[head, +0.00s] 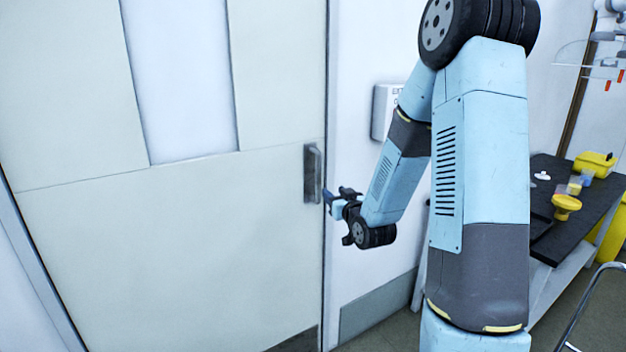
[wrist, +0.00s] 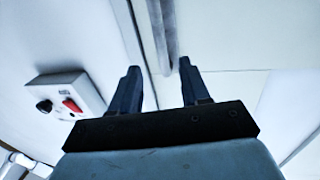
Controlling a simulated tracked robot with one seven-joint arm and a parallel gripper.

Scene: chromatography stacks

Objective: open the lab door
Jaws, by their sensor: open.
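The lab door (head: 190,235) is pale, with a tall narrow window panel (head: 180,80), and looks shut in its frame. Its grey metal handle (head: 313,173) is upright near the door's right edge. My gripper (head: 328,197) is at the lower part of the handle, just to its right in the head view. In the wrist view my gripper (wrist: 158,78) is open, with its two dark fingers apart. The handle (wrist: 167,35) shows there as a grey bar above and between the fingertips. I cannot tell whether the fingers touch it.
A white wall box (head: 385,110) is behind my arm; the wrist view shows a box with a red switch (wrist: 70,98). A dark bench (head: 560,205) with yellow containers stands at the right. A metal rail (head: 590,305) is at lower right.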

